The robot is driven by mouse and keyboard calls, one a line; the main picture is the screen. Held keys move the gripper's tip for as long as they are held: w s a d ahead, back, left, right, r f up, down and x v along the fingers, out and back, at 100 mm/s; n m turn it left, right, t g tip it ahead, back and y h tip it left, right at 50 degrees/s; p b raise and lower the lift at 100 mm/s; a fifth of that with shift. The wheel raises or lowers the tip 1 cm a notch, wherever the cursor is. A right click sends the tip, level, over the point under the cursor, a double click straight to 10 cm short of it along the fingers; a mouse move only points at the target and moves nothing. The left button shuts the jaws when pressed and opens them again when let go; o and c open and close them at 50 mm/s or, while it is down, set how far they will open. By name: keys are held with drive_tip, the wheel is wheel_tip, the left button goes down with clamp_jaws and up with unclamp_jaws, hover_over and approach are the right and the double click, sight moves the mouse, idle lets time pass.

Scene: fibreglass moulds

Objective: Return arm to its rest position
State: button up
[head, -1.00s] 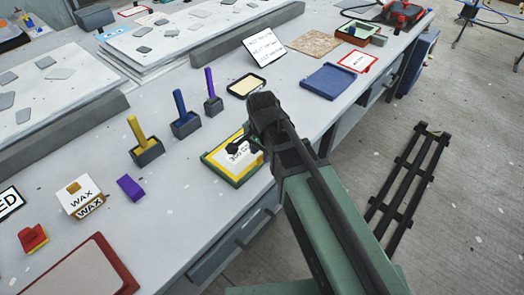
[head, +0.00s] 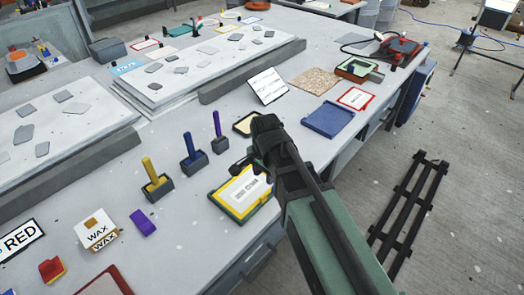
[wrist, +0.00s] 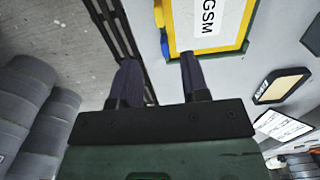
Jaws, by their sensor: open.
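My gripper (head: 246,168) is raised at the near edge of the workbench, just right of a yellow-and-green framed card (head: 241,192). In the wrist view its two dark fingers (wrist: 160,80) stand apart with nothing between them. The yellow-framed card shows beyond the fingers in the wrist view (wrist: 233,45), with part of its lettering readable as "GSM". My arm hides part of the bench edge and part of a small tan-faced tray (head: 245,122) behind the gripper.
Yellow (head: 151,172), blue (head: 189,148) and purple (head: 217,127) handled tools stand in dark holders left of the gripper. A wax box (head: 97,229) and a purple block (head: 143,222) lie nearer. A blue tray (head: 328,119) lies beyond.

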drive_tip(key=s+d+n, duration=0.7)
drive_tip(key=d+n, duration=0.2)
drive_tip(key=d, duration=0.2)
